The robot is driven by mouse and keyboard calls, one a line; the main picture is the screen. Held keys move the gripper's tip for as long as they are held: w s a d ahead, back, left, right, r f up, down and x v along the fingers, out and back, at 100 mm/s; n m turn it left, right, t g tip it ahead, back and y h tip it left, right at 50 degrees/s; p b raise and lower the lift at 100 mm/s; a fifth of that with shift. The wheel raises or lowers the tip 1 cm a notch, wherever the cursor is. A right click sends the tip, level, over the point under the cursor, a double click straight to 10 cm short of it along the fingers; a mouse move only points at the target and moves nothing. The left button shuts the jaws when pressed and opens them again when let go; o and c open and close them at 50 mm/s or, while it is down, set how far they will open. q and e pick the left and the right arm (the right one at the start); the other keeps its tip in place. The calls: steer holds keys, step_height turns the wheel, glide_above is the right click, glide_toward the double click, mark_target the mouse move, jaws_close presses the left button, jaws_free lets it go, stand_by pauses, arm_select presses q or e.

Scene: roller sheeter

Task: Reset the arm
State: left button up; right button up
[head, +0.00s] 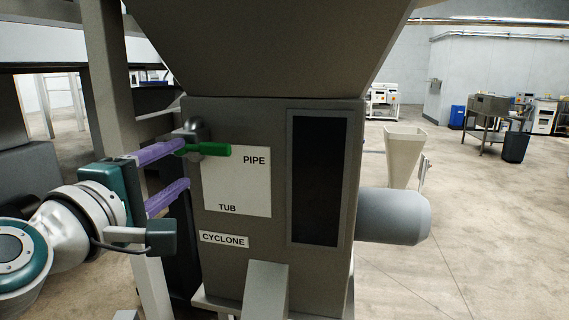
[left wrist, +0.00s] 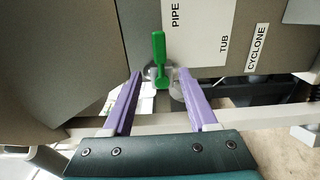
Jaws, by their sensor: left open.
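My left gripper (head: 183,165) comes in from the left, its two purple fingers spread apart with nothing between the tips. In the left wrist view the open fingers (left wrist: 159,75) point at a green lever handle (left wrist: 158,50) on a grey metal valve fitting, just beyond and between the tips. In the head view the green handle (head: 208,149) lies level, pointing right toward the word PIPE on a white label (head: 237,185). The upper finger appears close to the handle's left end; I cannot tell if they touch. My right gripper is not in view.
The grey machine cabinet (head: 270,120) with a dark panel (head: 318,180) fills the middle, under a large hopper (head: 265,45). A grey post (head: 108,90) stands close to my left arm. A motor cylinder (head: 393,216) juts out right. Open floor lies at the right.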

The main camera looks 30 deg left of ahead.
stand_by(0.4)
arm_select(q)
steer(key=s+d+f+m+g+h, duration=0.25)
steer(key=d+f+m+h, duration=0.25)
steer(key=d+m, duration=0.35)
steer(key=s+d+f+m+g, duration=0.3)
steer(key=s+f+m+g, duration=0.2)
steer(key=s+m, duration=0.3)
steer(key=s+d+f+m+g, duration=0.3)
steer(key=s+f+m+g, duration=0.25)
steer(key=s, duration=0.45)
step_height(320, 180, up, 26)
steer(key=s+p, duration=0.2)
steer(key=p, duration=2.3)
steer(key=shift+a+f+m+g+p, duration=0.15)
steer(key=shift+a+m+g+p, duration=0.2)
steer(key=shift+a+m+g, duration=0.05)
